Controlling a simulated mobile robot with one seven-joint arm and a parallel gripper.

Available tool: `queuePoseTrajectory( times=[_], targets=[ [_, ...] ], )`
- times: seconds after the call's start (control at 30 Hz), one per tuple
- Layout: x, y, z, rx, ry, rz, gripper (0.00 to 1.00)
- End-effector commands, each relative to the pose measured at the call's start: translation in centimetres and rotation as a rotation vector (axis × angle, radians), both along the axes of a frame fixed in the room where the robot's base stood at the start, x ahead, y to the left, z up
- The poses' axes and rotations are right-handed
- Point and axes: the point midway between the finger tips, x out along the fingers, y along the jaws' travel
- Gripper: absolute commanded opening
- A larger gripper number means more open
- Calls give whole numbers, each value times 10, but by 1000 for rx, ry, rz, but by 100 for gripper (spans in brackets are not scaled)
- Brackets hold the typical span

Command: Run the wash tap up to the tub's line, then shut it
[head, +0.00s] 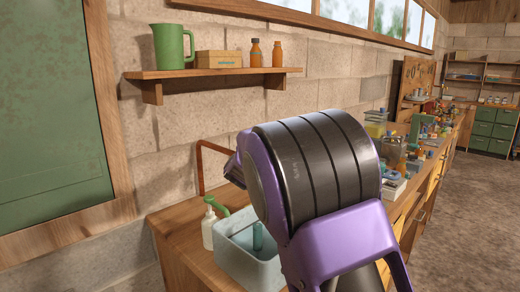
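The pale blue-grey tub (238,267) stands on the near end of the wooden counter, partly behind my arm. A teal upright piece shows inside it; I cannot make out a fill line or water level. A thin copper-coloured pipe (200,170) rises behind the tub and bends right at the top, where my arm hides the rest. A curved green piece (217,206) is by the tub's back left; I cannot tell whether it is a tap handle. My purple and black arm fills the middle, and my gripper's fingers do not show.
A white bottle (208,232) stands left of the tub. A wall shelf (210,73) above holds a green jug (171,46), a wooden box (218,59) and two brown bottles. The counter (180,250) runs back right, crowded with small items. Open floor lies right.

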Motion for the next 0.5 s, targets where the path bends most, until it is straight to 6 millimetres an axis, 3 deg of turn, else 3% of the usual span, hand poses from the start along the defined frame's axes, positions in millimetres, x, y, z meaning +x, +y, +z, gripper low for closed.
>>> queuePoseTrajectory(
  times=[0.47,0.5],
  targets=[
    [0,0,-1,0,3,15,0],
    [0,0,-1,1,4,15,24]
  ],
)
